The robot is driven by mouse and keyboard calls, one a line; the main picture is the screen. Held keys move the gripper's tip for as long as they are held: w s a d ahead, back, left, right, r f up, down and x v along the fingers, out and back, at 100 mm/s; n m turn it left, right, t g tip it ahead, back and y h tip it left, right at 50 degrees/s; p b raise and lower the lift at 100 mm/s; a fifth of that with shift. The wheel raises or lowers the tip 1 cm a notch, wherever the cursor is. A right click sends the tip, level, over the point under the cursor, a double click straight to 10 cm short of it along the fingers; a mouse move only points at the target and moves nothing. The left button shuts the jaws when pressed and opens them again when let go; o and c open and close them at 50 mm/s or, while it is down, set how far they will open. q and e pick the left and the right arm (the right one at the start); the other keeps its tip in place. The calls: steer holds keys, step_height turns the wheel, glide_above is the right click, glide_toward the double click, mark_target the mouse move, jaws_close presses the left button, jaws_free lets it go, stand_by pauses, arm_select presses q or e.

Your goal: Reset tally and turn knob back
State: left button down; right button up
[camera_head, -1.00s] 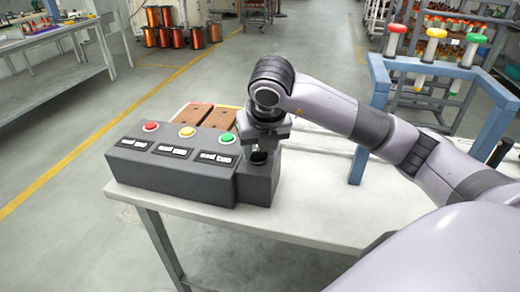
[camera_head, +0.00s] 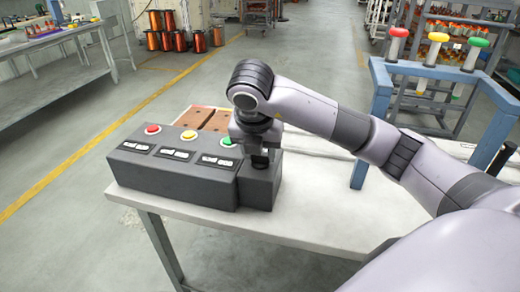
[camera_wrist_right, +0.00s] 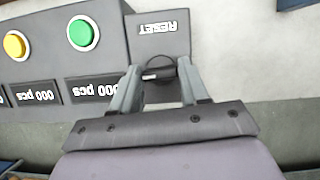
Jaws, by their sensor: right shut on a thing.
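The dark grey tally box (camera_head: 170,186) stands on the white table, with red (camera_head: 152,129), yellow (camera_head: 188,135) and green (camera_head: 227,141) buttons, each above a small display. In the wrist view, the displays under the green button (camera_wrist_right: 82,33) and the yellow button (camera_wrist_right: 16,45) read 000 pcs. A black knob (camera_wrist_right: 160,70) with a white mark sits on the box's right-hand section, beside a RESET label (camera_wrist_right: 163,29). My right gripper (camera_head: 260,160) is over that section, its fingers shut on the knob's sides. My left gripper is not in view.
Brown blocks (camera_head: 197,116) lie behind the box. A blue frame (camera_head: 378,95) holding red, yellow and green capped pieces stands on the right of the table. The white tabletop (camera_head: 310,212) in front of the frame is clear.

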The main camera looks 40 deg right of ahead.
steer(key=o, duration=1.1)
steer(key=shift+c, duration=0.2)
steer(key=p+v, duration=0.2)
steer(key=v, duration=0.5)
steer(key=shift+p, duration=0.4)
steer(key=shift+s, duration=0.1)
